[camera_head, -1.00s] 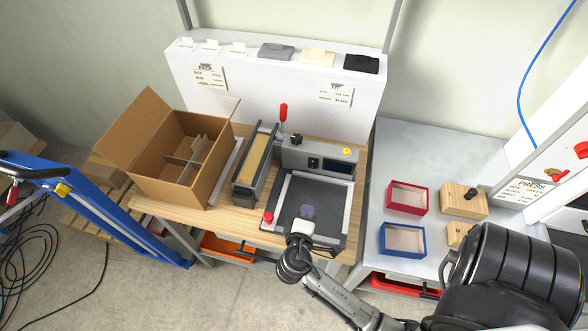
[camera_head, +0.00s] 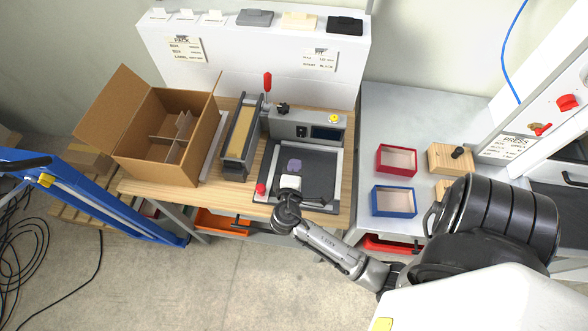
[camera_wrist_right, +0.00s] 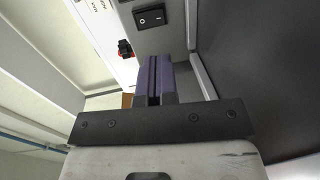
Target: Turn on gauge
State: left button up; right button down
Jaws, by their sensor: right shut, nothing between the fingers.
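The gauge is a grey unit with a black flat bed (camera_head: 318,172) and an upright panel at its back. The panel carries a black rocker switch (camera_head: 301,131), a dark display (camera_head: 327,133) and a yellow button (camera_head: 334,118). My right gripper (camera_head: 294,163) is over the bed, its purple fingers pointing toward the panel. In the right wrist view the fingers (camera_wrist_right: 154,78) are shut and empty, just short of the rocker switch (camera_wrist_right: 150,17), with a visible gap. The display looks dark. My left gripper is not in view.
A red knob (camera_head: 261,188) sits at the bed's front left corner. A clamp with a red handle (camera_head: 267,84) stands left of the panel. An open cardboard box (camera_head: 110,110) is further left. Red (camera_head: 380,160) and blue (camera_head: 375,201) trays lie on the right table.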

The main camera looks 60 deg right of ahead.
aim_at(300, 136)
jog(key=x, duration=0.8)
jog(key=shift+w+d, duration=0.1)
jog(key=shift+d, duration=0.1)
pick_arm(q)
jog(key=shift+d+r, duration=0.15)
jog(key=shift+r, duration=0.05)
pick_arm(e)
jog(key=shift+w+d+f, duration=0.1)
jog(key=shift+w+d, duration=0.15)
jog(key=shift+d, duration=0.4)
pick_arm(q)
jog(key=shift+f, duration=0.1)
